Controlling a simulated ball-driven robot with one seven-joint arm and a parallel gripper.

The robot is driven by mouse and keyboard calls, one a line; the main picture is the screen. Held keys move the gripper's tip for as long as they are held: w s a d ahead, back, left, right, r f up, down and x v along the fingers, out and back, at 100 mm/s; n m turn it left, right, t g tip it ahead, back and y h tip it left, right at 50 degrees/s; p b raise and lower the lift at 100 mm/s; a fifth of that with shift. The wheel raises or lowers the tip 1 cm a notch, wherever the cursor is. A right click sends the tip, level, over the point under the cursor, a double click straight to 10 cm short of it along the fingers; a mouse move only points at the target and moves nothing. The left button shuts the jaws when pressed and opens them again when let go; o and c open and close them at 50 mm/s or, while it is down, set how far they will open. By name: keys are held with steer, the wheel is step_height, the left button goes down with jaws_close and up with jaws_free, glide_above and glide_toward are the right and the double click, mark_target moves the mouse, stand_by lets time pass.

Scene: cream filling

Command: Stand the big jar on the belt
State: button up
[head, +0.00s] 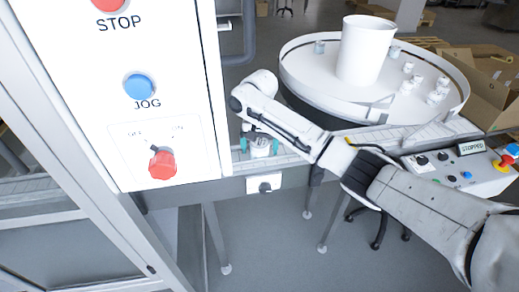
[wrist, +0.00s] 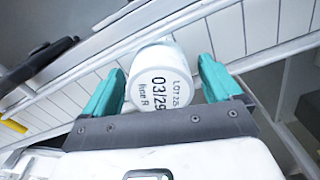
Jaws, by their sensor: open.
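The big jar (wrist: 160,82) is white with a printed face reading 03/29. In the wrist view it sits between my two teal fingers, over the slatted belt (wrist: 236,30). My gripper (wrist: 162,88) is open, with one finger on each side of the jar and a gap showing at both sides. In the head view my gripper (head: 260,147) is low over the belt (head: 297,158) beside the control cabinet, with the jar (head: 261,150) between the fingers. The jar looks upright on the belt; its contact with the belt is mostly hidden.
A white control cabinet (head: 160,60) with STOP and JOG buttons stands close left of my gripper. A round turntable (head: 310,75) behind my arm holds a large white tub (head: 365,50) and several small jars (head: 437,96). A panel (head: 470,149) reading STOPPED is at right.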

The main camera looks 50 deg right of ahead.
mark_target(259, 142)
step_height(259, 142, up, 11)
steer(key=shift+r+p, duration=0.15)
steer(key=shift+p, duration=0.3)
stand_by(0.4)
